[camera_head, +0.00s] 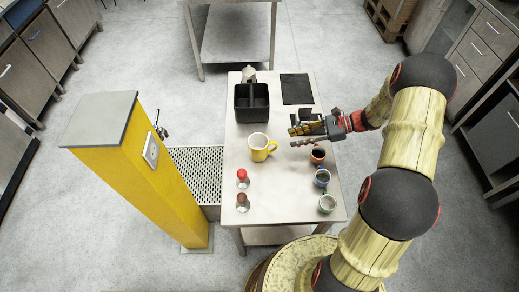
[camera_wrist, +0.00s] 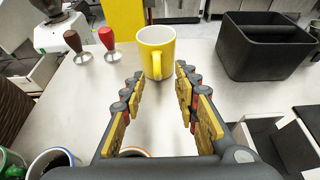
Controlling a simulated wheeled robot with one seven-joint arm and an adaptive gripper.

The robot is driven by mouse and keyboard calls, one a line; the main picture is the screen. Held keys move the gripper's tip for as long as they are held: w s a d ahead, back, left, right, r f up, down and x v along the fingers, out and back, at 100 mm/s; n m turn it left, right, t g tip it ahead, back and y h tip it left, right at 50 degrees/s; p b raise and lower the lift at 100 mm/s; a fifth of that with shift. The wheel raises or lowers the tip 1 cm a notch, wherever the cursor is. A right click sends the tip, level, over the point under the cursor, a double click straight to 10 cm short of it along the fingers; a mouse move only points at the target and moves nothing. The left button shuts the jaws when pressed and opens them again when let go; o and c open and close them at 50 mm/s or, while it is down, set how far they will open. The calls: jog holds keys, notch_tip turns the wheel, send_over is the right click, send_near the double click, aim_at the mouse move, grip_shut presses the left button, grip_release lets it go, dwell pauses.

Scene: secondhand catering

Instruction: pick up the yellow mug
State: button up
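The yellow mug (camera_head: 260,148) stands upright on the light table, left of my gripper (camera_head: 298,132) in the head view. In the wrist view the yellow mug (camera_wrist: 156,50) is straight ahead, with its handle facing me. My gripper (camera_wrist: 157,78) is open there, its two yellow-padded fingers apart. The mug's handle shows in line with the gap between the fingertips. The mug body appears beyond the fingertips, and nothing is held. I cannot tell whether a fingertip touches the handle.
A black divided bin (camera_head: 252,103) stands behind the mug. Red-handled (camera_head: 242,176) and brown-handled (camera_head: 242,200) tampers stand in front of it. A yellow pillar (camera_head: 150,175) rises at the left.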

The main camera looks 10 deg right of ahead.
jog(key=x, duration=0.2)
jog(key=b+x, duration=0.1)
jog(key=x, duration=0.1)
jog(key=b+x, duration=0.1)
jog(key=x, duration=0.1)
jog(key=shift+s+a, duration=0.2)
jog(key=shift+a, duration=0.15)
jog(key=shift+c, duration=0.9)
grip_shut()
